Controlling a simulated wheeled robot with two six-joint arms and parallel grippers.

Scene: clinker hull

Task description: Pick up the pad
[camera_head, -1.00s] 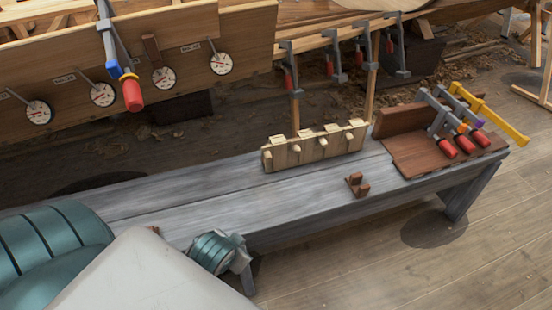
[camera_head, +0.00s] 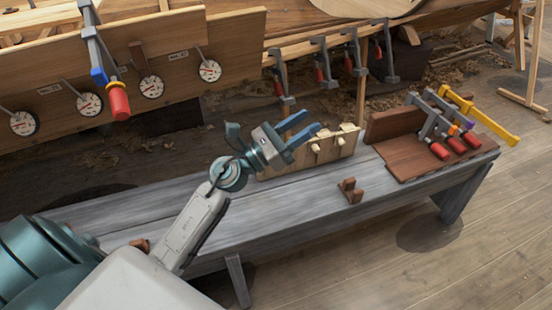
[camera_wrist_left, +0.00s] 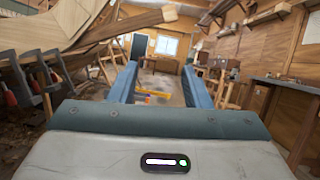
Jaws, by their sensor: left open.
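A small brown notched wooden block (camera_head: 349,190), which looks like the pad, sits on the grey bench (camera_head: 300,190) near its front edge. A second small brown piece (camera_head: 141,245) shows at the bench's near left, partly hidden by my arm; I cannot tell if it is the same kind. My left gripper (camera_head: 312,121) is open and empty, with blue fingers. It is above the bench, up and left of the notched block, in front of the peg rack. In the left wrist view its fingers (camera_wrist_left: 158,75) stand apart with nothing between them. My right gripper is not in view.
The wooden peg rack (camera_head: 335,152) stands on the bench just behind my left gripper. Clamps (camera_head: 440,130) lie on a brown board (camera_head: 415,165) at the bench's right end. Planks with dial gauges (camera_head: 90,104) and a clamp hang at upper left. The bench's left middle is bare.

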